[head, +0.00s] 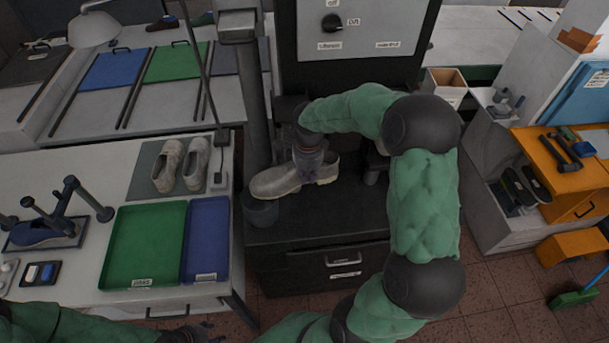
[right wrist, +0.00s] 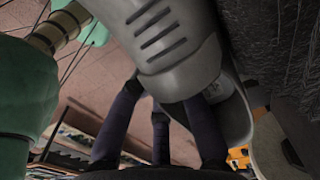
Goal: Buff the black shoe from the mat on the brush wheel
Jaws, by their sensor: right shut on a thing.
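My right gripper (head: 308,158) is shut on a pale grey-beige shoe (head: 283,182), held in front of the dark machine with its toe to the left. The shoe looks pale, not black. In the right wrist view, dark fingers (right wrist: 160,135) are at the pale shoe (right wrist: 230,118). A dark bristly surface (right wrist: 285,55), likely the brush wheel, is close beside it; contact cannot be told. In the head view my arm and gripper hide much of the wheel area. Two cream shoes (head: 181,164) lie on the grey mat (head: 147,160). My left gripper (head: 195,333) is partly in view at the bottom edge.
A green tray (head: 145,250) and a blue tray (head: 207,240) lie on the left bench. A grey post (head: 254,90) and a dark cup (head: 261,210) are left of the machine. The machine panel (head: 362,30) has a knob. An orange tool bench (head: 575,185) stands right.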

